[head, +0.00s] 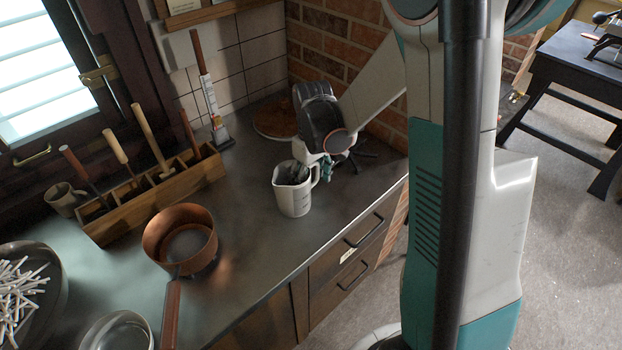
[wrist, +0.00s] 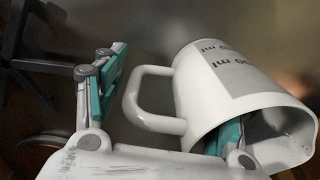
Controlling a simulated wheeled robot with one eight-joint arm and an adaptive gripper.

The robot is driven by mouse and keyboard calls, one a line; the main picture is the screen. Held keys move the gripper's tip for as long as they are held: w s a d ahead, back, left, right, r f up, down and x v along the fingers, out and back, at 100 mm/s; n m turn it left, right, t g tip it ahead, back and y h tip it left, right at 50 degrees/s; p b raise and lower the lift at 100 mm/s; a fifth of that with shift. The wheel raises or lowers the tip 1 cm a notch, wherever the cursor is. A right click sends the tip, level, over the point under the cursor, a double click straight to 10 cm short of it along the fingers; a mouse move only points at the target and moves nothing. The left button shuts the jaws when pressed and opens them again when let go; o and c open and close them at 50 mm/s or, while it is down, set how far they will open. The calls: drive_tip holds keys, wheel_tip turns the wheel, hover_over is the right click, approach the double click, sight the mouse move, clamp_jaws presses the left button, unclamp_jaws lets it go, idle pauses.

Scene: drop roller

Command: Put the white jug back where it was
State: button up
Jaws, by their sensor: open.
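The white jug (head: 293,197) stands upright on the grey counter, with its handle on the right side in the head view. The jug also shows large in the wrist view (wrist: 222,85), with its printed label and its open mouth toward the camera. My gripper (head: 311,172) is open at the jug's rim. In the wrist view my gripper (wrist: 165,100) has one teal finger outside, beyond the handle, and the other inside the jug's mouth. The handle and the jug wall lie between the fingers, and a gap shows beside the outer finger. The jug's inside is partly hidden.
A copper saucepan (head: 181,239) stands to the jug's left. A wooden tool rack (head: 160,197) and a mug (head: 64,199) are along the window. A round brown board (head: 273,122) lies behind my gripper. The counter's front edge (head: 345,235) is close to the jug.

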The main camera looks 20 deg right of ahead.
wheel_tip(320, 180, up, 12)
drive_tip(key=p, duration=0.4)
drive_tip(key=shift+d+f, duration=0.1)
drive_tip(key=shift+s+r, duration=0.15)
drive_tip(key=shift+r, duration=0.45)
drive_tip(key=s+a+r+m+t, duration=0.1)
drive_tip(key=s+a+r+t, duration=0.2)
drive_tip(key=s, duration=0.5)
drive_tip(key=s+a+r+m+t, duration=0.2)
drive_tip(key=s+a+r+t, duration=0.1)
drive_tip(key=s+r, duration=0.3)
drive_tip(key=shift+s+r+m+t, duration=0.3)
drive_tip(key=shift+s+t, duration=0.3)
drive_tip(key=shift+s, duration=0.7)
